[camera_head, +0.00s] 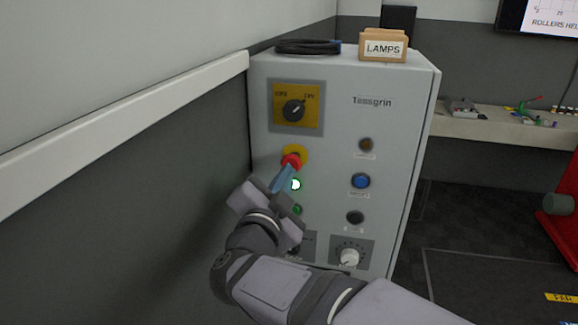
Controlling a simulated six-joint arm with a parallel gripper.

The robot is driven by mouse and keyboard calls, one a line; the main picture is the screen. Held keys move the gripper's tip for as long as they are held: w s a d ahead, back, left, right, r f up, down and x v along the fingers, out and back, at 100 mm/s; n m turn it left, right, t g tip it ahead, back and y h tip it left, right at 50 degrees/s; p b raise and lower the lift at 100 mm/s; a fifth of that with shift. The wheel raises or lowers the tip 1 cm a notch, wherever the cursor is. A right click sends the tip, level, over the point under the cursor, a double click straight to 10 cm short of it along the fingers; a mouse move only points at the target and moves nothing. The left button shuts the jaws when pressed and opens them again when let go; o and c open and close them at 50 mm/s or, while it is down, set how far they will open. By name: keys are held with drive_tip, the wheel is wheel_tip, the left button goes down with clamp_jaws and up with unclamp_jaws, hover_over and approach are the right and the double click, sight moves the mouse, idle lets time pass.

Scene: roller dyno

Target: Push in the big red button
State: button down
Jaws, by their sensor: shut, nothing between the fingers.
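The big red button (291,161) sits on a yellow surround on the front of the grey control cabinet (330,110), in the left column of controls. My gripper (283,175) is shut with nothing between its blue fingers. Its tips are just below the red button in the picture and overlap its lower edge. I cannot tell whether they touch it. Whether the button is in or out is not clear.
A yellow-plated rotary switch (294,110) is above the button, and a lit green-white lamp (295,184) is just below. A blue button (361,181) and a white dial (349,257) are to the right. A wall rail (130,125) runs close on the left.

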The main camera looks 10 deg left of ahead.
drive_tip(key=shift+w+r, duration=0.1)
drive_tip(key=shift+w, duration=0.6)
drive_tip(key=s, duration=0.6)
drive_tip(key=shift+s, duration=0.35)
idle(0.6)
